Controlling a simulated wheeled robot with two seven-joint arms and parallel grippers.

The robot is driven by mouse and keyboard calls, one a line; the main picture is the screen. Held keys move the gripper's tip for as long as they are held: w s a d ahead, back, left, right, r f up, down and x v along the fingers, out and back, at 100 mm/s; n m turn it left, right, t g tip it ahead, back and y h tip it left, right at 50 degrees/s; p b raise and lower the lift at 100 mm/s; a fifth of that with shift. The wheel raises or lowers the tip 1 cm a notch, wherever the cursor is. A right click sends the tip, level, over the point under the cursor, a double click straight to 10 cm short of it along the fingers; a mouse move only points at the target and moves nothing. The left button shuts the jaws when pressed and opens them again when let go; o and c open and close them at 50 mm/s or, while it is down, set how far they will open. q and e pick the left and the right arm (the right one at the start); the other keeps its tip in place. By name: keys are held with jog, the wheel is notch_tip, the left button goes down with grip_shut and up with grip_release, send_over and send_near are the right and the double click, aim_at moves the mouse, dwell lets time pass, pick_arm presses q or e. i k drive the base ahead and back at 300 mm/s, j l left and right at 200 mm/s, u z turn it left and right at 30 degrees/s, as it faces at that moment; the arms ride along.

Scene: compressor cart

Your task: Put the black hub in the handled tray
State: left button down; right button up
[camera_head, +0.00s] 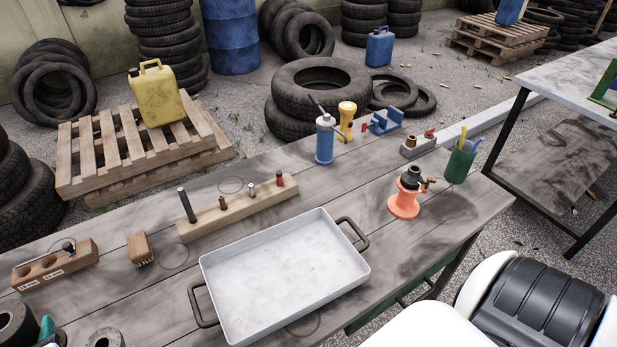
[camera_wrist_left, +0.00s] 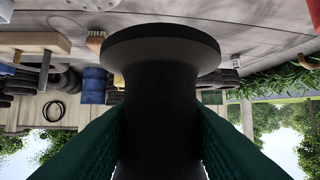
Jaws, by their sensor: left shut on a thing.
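The handled tray (camera_head: 285,270) is a pale, shallow rectangular pan with dark handles at two ends. It sits on the bench and is empty. My left gripper (camera_head: 46,328) shows only in part at the lower left of the head view, left of the tray. In the left wrist view its green fingers (camera_wrist_left: 160,140) are shut on the black hub (camera_wrist_left: 160,95), on both sides of its barrel. The hub's wide flange faces the bench; whether it touches cannot be told. The dark round piece (camera_head: 15,322) beside the finger looks like this hub. My right gripper is not in view.
A long wooden holder (camera_head: 235,208) with several fittings lies behind the tray. A brush (camera_head: 140,248) and a drilled wooden block (camera_head: 55,264) lie to the left. A dark ring (camera_head: 105,338) is near the front edge.

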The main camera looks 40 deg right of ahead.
aim_at(284, 273)
jog(key=j+z, duration=0.1)
jog(key=z, duration=1.9)
jog(key=k+j+z, duration=0.25)
jog(key=k+z, duration=0.2)
jog(key=k+l, duration=0.05)
jog(key=k, duration=0.05)
